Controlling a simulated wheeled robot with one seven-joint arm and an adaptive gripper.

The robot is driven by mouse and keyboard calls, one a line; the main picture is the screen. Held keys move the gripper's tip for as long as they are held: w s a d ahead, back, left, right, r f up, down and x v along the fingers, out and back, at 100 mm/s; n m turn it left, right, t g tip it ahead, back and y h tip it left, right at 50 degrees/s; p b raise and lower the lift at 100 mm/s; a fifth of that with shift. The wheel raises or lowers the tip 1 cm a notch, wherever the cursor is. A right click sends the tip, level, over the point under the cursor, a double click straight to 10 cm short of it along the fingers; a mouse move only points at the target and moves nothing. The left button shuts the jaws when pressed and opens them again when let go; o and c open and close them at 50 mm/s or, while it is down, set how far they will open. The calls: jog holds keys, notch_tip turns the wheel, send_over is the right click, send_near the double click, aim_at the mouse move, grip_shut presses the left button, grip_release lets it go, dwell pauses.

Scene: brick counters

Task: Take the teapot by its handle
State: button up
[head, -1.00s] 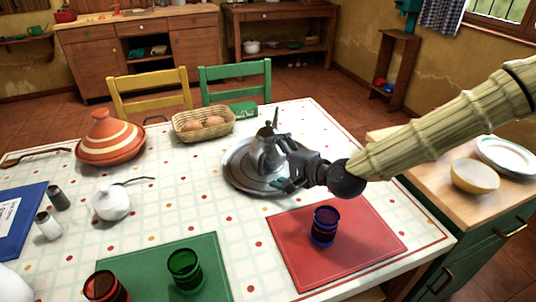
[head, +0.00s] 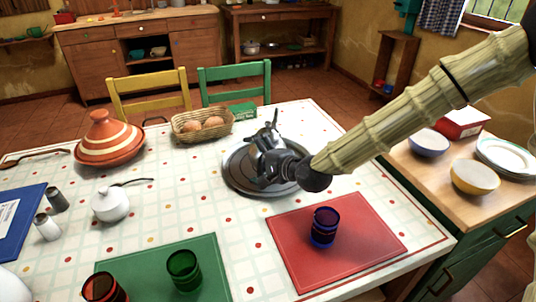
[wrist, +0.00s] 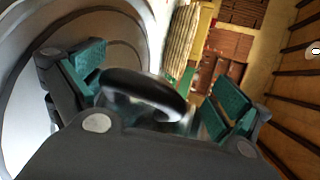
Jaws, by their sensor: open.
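The silver teapot (head: 266,138) stands on a round metal tray (head: 233,178) on the table. In the head view my gripper (head: 272,166) is in front of it and hides most of its body. In the wrist view the teapot's dark curved handle (wrist: 145,88) lies between the green pads of my gripper (wrist: 160,86). The jaws are open, with a gap visible on the right side of the handle. The handle sits closer to the left pad. Whether either pad touches it I cannot tell. The tray also fills the left of the wrist view (wrist: 28,105).
A basket of bread (head: 178,133) and a striped tagine (head: 108,145) stand to the left. A blue cup (head: 324,228) stands on the red mat (head: 370,240) in front. A side counter with bowls (head: 474,178) is at the right. Two chairs stand behind the table.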

jog(key=shift+c, duration=0.2)
grip_shut()
jog(key=shift+w+r, duration=0.1)
jog(key=shift+r, duration=0.05)
dwell(0.3)
jog(key=shift+r, duration=1.8)
jog(key=s+d+r+p, duration=0.1)
jog(key=s+d+p, duration=0.1)
jog(key=s, duration=1.1)
jog(key=shift+s+r, duration=0.2)
